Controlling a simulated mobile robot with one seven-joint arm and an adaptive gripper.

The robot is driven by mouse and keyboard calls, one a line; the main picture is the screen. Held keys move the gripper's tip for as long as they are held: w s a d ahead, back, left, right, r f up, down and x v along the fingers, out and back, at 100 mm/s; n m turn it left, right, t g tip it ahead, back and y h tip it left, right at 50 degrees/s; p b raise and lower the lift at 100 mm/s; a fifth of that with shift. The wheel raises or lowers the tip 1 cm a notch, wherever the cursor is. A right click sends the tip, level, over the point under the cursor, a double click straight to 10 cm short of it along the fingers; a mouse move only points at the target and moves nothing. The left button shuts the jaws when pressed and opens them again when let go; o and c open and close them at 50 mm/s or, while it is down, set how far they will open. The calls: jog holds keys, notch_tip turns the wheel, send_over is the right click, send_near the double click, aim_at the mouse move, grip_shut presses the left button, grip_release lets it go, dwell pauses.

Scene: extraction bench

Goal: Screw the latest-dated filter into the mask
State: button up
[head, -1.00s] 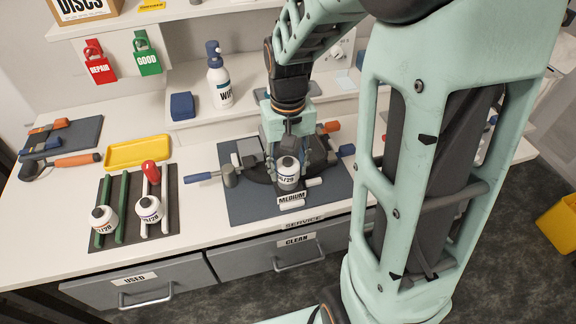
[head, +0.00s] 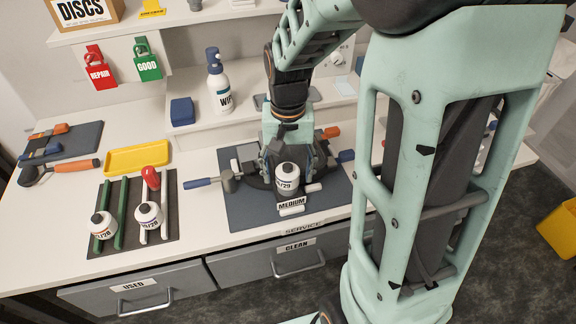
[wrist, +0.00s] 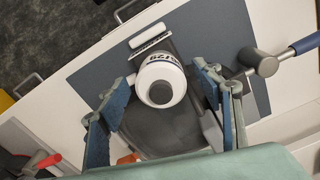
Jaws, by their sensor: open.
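A white filter (head: 287,180) with a dark cap and a label ending in "/29" stands at the front of the dark grey mask (head: 255,180). It also shows in the wrist view (wrist: 161,82). Its thread is hidden, so I cannot tell how it is seated. My gripper (head: 287,155) is just behind it, with open blue-padded fingers (wrist: 150,112) spread to either side and apart from it. Two more white filters, a left one (head: 102,226) and a right one (head: 149,215), sit on the rail rack at left. Their labels seem to end in "/28".
The mask lies on a blue-grey mat (head: 240,212) with a "MEDIUM" tag (head: 291,204). A blue-handled tool (head: 212,182) lies at its left. A yellow tray (head: 138,158) and spray bottle (head: 219,85) are behind.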

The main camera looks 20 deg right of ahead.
notch_tip(320, 180, up, 12)
jog(key=shift+r, duration=0.1)
dwell(0.5)
